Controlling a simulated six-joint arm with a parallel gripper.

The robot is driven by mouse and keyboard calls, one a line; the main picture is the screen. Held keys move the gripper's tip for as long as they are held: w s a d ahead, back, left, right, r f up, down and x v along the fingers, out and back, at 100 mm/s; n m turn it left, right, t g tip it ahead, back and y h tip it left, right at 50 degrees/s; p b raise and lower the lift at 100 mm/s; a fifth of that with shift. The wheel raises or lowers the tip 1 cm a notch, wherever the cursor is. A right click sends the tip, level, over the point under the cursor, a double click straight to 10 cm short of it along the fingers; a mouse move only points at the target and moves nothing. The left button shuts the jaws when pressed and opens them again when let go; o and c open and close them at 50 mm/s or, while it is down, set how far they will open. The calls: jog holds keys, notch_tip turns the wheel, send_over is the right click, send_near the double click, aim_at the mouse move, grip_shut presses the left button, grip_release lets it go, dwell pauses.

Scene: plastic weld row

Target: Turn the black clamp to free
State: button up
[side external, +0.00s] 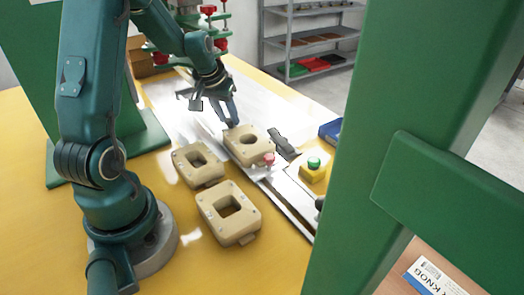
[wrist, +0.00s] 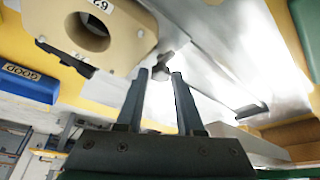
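My gripper (side external: 232,117) is over the metal rail, by the far-left end of a beige block (side external: 247,145). In the wrist view my gripper (wrist: 160,74) has its two fingers apart. A small dark-grey lever-like piece (wrist: 163,60) shows between and beyond the fingertips; I cannot tell whether they touch it. A black clamp-like piece (side external: 284,146) lies on the right of the block in the side view. In the wrist view a black piece (wrist: 68,57) shows at the edge of the beige block (wrist: 110,32), partly hidden. I cannot tell for certain which piece is the task's clamp.
Two more beige blocks (side external: 198,166) and (side external: 230,213) lie on the yellow table. A red knob (side external: 269,158), a yellow box with a green button (side external: 314,163) and a blue bin (side external: 331,131) stand nearby. A green post (side external: 390,130) blocks the right.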

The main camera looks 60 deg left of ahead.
jog(key=shift+o, duration=1.2)
jog(key=shift+w+n, duration=0.1)
jog(key=shift+n, duration=0.5)
